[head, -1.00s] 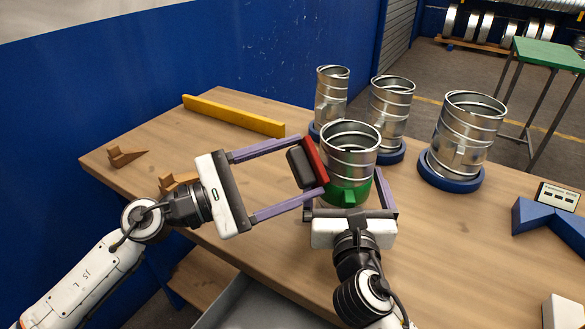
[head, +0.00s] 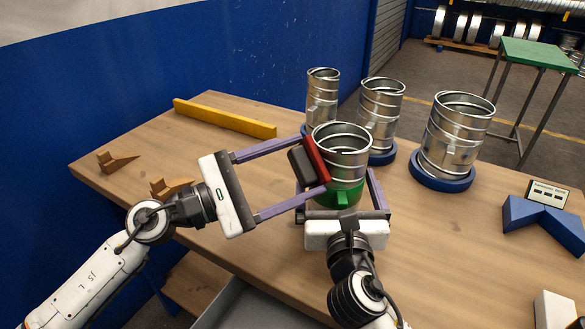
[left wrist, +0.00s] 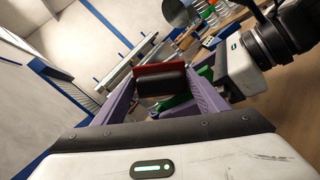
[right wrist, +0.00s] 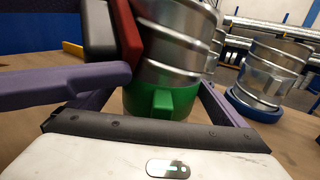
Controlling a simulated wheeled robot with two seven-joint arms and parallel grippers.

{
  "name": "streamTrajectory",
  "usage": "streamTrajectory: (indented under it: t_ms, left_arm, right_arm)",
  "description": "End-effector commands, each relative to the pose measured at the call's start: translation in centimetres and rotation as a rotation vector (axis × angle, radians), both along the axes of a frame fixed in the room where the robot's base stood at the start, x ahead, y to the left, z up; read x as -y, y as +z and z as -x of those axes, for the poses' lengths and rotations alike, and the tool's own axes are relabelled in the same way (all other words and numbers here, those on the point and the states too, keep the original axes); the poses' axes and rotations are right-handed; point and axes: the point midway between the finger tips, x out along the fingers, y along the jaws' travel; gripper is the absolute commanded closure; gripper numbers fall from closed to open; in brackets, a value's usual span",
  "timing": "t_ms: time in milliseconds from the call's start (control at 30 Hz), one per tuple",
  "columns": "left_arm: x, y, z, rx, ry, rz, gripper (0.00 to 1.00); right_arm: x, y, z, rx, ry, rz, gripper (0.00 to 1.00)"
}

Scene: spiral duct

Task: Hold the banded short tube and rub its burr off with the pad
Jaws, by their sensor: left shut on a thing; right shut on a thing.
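The banded short tube (head: 345,152) is shiny spiral metal with a green band (head: 343,195) around its lower end. My right gripper (head: 342,190) is shut on it at the green band and holds it upright; the band also shows in the right wrist view (right wrist: 162,102). My left gripper (head: 312,165) is shut on the pad (head: 317,158), a dark block with a red face. The red face lies against or very close to the tube's left side; contact cannot be told for sure. The pad also shows in the left wrist view (left wrist: 160,82). The burr cannot be made out.
Three metal tubes stand in blue rings behind and right: a slim one (head: 322,95), a middle one (head: 380,108) and a wide one (head: 455,135). A yellow bar (head: 223,118), wooden wedges (head: 116,162) and a blue V-block (head: 545,220) lie on the table (head: 440,240).

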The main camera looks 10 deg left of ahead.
Motion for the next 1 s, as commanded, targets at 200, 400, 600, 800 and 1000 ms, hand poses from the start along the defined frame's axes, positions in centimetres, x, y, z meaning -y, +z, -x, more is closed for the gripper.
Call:
streamTrajectory:
  t_ms: [200, 400, 600, 800, 1000]
  left_arm:
    - [-0.1, 1.5, 0.1, 0.006, -0.001, -0.001, 0.52]
    - [-0.1, 3.2, 0.1, 0.005, -0.001, -0.001, 0.52]
    - [-0.2, 4.1, 0.1, 0.002, 0.000, 0.000, 0.52]
    - [0.1, 3.8, -0.1, -0.001, 0.000, 0.001, 0.52]
    - [0.2, 1.9, -0.1, -0.006, 0.000, 0.001, 0.52]
  right_arm:
    - [-0.1, -0.1, 0.1, -0.001, 0.003, 0.000, 0.36]
    - [-0.1, -0.1, 0.1, -0.001, 0.003, 0.000, 0.36]
    - [-0.1, -0.1, 0.1, -0.001, 0.004, 0.000, 0.36]
    - [-0.2, -0.1, 0.1, -0.001, 0.004, 0.000, 0.36]
    - [-0.3, 0.0, 0.1, 0.000, 0.006, 0.000, 0.36]
